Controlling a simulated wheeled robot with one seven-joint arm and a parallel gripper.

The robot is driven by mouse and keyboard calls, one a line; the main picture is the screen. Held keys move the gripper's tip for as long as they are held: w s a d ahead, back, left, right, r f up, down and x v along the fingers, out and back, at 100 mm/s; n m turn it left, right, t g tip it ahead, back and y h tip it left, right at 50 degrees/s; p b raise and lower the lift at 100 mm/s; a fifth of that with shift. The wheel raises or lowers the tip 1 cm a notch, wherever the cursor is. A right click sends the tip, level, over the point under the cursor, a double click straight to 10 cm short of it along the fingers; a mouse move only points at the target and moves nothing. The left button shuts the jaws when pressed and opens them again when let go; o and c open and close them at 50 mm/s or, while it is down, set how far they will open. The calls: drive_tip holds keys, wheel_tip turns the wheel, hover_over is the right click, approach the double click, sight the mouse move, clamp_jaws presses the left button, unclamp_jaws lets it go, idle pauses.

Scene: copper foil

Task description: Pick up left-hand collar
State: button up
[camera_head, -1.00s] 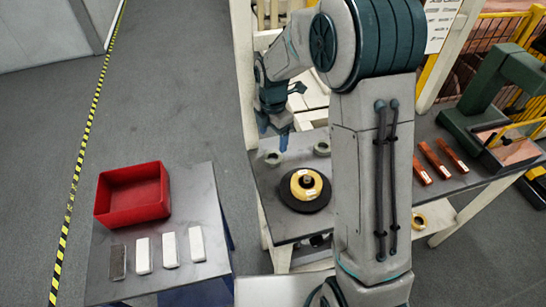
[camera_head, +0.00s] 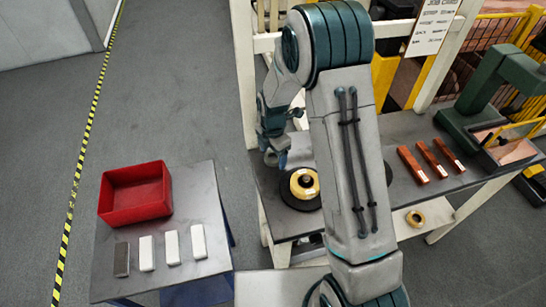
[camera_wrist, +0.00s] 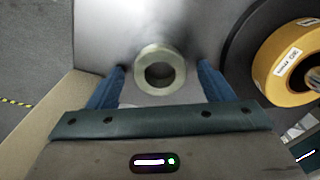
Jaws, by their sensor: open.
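The left-hand collar (camera_wrist: 159,70), a dull grey-metal ring with a round hole, lies flat on the grey bench top in the wrist view. My gripper (camera_wrist: 160,66) is open, with one blue finger on each side of the collar and a gap to each. How far the fingertips are above the bench is hard to tell. In the head view, my gripper (camera_head: 277,158) is low over the bench's left end and largely hides this collar. The other collar is hidden behind my arm there.
A yellow reel on a black disc (camera_head: 301,186) stands close to the right of my gripper, also large in the wrist view (camera_wrist: 289,65). Several copper bars (camera_head: 430,160) lie farther right. A red bin (camera_head: 135,194) and several blocks are on the separate left table.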

drive_tip(key=c, duration=1.2)
drive_tip(key=shift+r, duration=0.1)
